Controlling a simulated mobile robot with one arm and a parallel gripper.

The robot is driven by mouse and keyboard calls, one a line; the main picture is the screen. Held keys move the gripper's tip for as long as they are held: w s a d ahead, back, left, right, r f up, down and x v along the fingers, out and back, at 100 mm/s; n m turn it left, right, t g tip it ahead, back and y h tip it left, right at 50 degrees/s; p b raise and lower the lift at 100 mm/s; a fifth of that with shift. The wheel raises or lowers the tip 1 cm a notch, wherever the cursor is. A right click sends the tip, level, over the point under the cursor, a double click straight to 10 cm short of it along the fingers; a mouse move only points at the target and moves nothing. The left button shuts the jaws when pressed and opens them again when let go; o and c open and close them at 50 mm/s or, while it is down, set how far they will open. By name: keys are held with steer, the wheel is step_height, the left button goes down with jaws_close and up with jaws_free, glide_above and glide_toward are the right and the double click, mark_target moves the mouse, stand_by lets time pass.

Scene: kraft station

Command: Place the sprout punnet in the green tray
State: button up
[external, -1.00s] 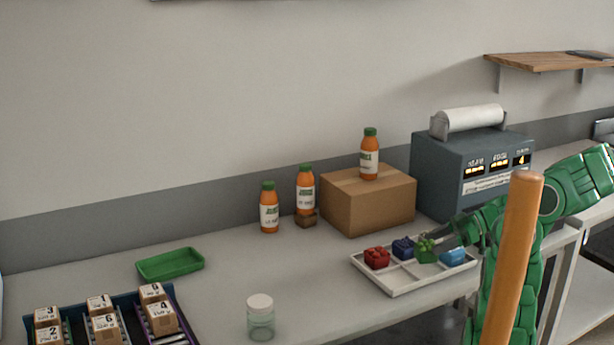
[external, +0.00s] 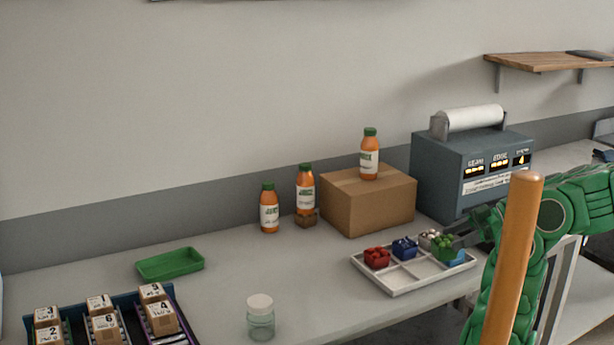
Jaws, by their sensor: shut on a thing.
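The sprout punnet (external: 444,247), a small green punnet with green contents, is at the right end of the white divided tray. It appears raised over the tray, partly in front of a light blue punnet (external: 460,258). My gripper (external: 460,234) is shut on it from the right; the fingertips are small and partly hidden. The green tray (external: 171,264) is empty and lies on the counter at the left, far from my gripper.
The white divided tray (external: 398,289) also holds a red punnet (external: 377,258), a dark blue punnet (external: 404,248) and a pale one (external: 428,238). A cardboard box (external: 367,204), bottles and a clear jar (external: 260,318) stand on the counter. An orange post (external: 516,260) blocks part of my arm.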

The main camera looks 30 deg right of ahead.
steer(key=shift+s+a+r, duration=0.2)
steer(key=shift+s+r, duration=0.05)
steer(key=shift+s, duration=0.25)
